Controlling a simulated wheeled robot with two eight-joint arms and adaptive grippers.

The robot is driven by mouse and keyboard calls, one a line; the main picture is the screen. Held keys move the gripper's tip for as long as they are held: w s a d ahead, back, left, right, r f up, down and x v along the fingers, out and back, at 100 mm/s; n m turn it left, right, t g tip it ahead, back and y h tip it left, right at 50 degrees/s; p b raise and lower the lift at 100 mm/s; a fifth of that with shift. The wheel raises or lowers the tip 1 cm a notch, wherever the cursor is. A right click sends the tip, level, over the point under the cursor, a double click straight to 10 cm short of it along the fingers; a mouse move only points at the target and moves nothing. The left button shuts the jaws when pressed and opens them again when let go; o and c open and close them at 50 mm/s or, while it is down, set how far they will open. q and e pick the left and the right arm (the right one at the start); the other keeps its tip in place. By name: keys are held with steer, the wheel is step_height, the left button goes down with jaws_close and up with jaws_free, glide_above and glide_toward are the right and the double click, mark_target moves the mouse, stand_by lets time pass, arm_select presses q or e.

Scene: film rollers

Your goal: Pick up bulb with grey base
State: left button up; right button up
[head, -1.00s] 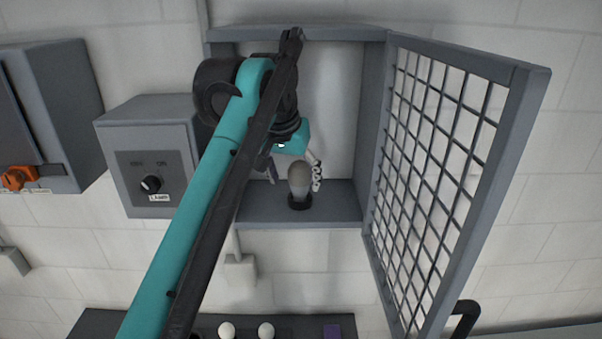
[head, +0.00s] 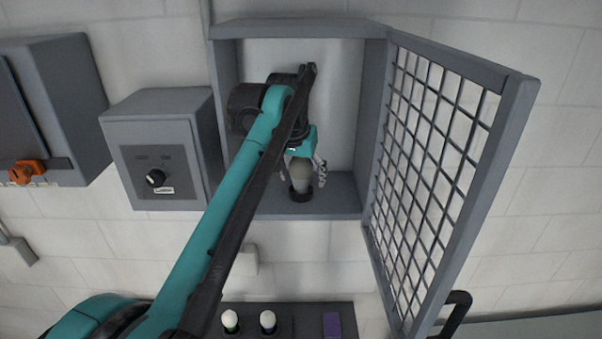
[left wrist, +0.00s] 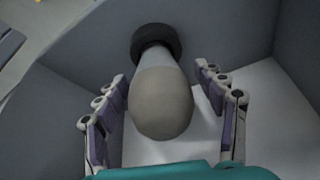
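The bulb with the grey base (head: 301,172) stands in a dark round socket (head: 300,195) on the floor of the open wall cabinet. In the left wrist view the bulb (left wrist: 161,98) has a beige-grey dome, a grey base and the black socket (left wrist: 156,42) beyond it. My left gripper (head: 304,176) is at the bulb inside the cabinet. Its two fingers (left wrist: 165,112) stand on either side of the bulb, with a gap showing on each side, so it is open. My right gripper is in neither view.
The grey cabinet (head: 345,190) surrounds my left gripper, and its mesh door (head: 492,150) stands open at the right. A switch box (head: 165,110) is at the left. Below, a dark shelf (head: 290,313) holds two white-topped bulbs (head: 230,319) and a purple block (head: 332,324).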

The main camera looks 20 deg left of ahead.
mark_target(302, 163)
arm_select(q)
steer(key=c, duration=1.2)
steer(key=shift+r, duration=0.1)
steer(key=shift+w+r, duration=0.1)
steer(key=shift+r, duration=0.45)
steer(key=shift+c, duration=0.2)
step_height(302, 163, up, 2)
steer(key=shift+b, duration=0.35)
steer(key=s+b, duration=0.5)
steer(key=s, duration=1.3)
steer(key=shift+s+a+r+p, duration=0.1)
steer(key=shift+a+r+p, duration=0.1)
steer(key=shift+r+p, duration=1.1)
steer(key=shift+a+r+p, duration=0.15)
steer(key=shift+r+p, duration=1)
steer(key=shift+r, duration=0.2)
